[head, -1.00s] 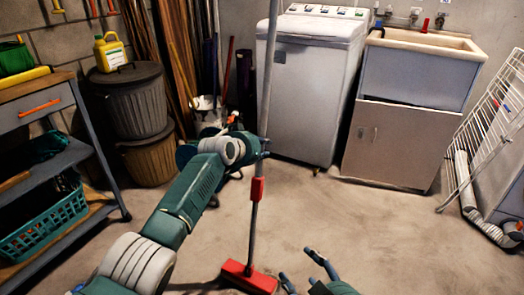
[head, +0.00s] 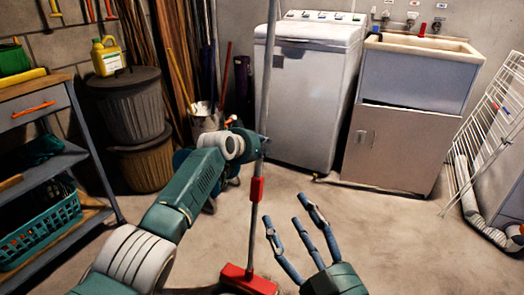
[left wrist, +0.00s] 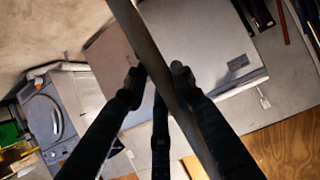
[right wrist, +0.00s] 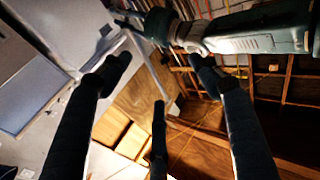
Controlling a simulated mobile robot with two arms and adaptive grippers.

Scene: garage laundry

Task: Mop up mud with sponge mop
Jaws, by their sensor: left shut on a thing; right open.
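The sponge mop has a long grey pole (head: 253,222), a red collar (head: 257,190) and a red head (head: 247,280) low on the floor at the bottom of the head view. My left gripper (head: 263,146) is shut on the pole above the collar. The left wrist view shows its fingers (left wrist: 157,76) on both sides of the pole (left wrist: 140,35). My right gripper (head: 285,208) is open and empty, just right of the pole. Its spread fingers (right wrist: 160,60) also show in the right wrist view. A dark brownish patch (head: 205,290) lies beside the mop head, partly cut off; I cannot tell its extent.
A washing machine (head: 310,95) and a sink cabinet (head: 390,145) stand at the back. A white drying rack (head: 482,140) is at right. A shelf unit (head: 45,165), dark bins (head: 128,105) and a bucket (head: 203,122) are at left. The floor (head: 390,240) at right is clear.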

